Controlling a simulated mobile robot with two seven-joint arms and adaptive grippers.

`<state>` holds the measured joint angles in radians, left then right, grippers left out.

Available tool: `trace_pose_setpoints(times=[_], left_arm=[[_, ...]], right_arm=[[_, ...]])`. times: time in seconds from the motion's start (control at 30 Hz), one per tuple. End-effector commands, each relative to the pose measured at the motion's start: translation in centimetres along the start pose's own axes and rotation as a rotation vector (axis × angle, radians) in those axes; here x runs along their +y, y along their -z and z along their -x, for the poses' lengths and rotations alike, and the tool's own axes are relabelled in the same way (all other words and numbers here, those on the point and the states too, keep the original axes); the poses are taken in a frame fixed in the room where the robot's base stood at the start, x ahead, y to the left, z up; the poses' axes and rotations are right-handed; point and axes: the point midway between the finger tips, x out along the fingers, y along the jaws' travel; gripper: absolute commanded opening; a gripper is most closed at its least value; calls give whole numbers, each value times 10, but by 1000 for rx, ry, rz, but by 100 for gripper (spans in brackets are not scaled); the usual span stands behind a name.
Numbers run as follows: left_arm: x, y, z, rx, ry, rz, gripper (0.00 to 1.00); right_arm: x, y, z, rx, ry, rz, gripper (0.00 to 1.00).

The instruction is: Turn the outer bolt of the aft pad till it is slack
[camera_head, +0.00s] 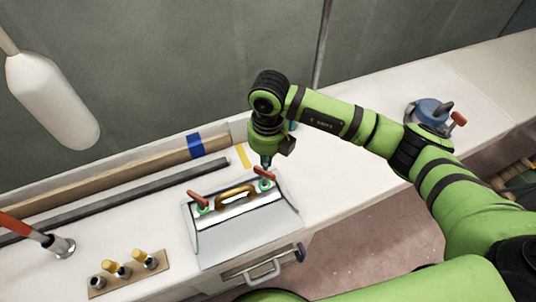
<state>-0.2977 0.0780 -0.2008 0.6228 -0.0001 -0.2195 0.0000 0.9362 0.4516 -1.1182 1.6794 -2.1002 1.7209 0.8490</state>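My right gripper (266,161) points down over the right end of a grey metal panel (226,243). Its tip is at or just above a red handle (264,173) on a green base. I cannot tell if they touch, or if the fingers are open or shut. A second red handle (197,198) on a green base is at the panel's left, with a brass grab handle (236,194) between them. A wooden plate (112,288) with several upright metal and brass-topped pieces lies at the lower left. I cannot tell which part is the aft pad or its outer bolt. My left gripper is out of view.
A dark bar (130,190) and a wooden plank (120,177) lie along the back of the white bench. A white fender (52,100) hangs at the upper left. A red-handled metal tool (45,238) stands at left. A blue device (432,113) sits at right.

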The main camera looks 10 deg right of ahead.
Motion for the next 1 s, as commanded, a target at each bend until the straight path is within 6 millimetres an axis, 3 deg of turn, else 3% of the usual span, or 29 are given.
trace_pose_setpoints(times=[0.1,0.37,1.0], left_arm=[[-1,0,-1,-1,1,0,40],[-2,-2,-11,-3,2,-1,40],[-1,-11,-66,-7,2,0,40]], right_arm=[[-10,-1,0,0,42,-11,0],[-10,-1,-16,2,40,-10,0],[-12,-1,-91,0,37,-9,0]])
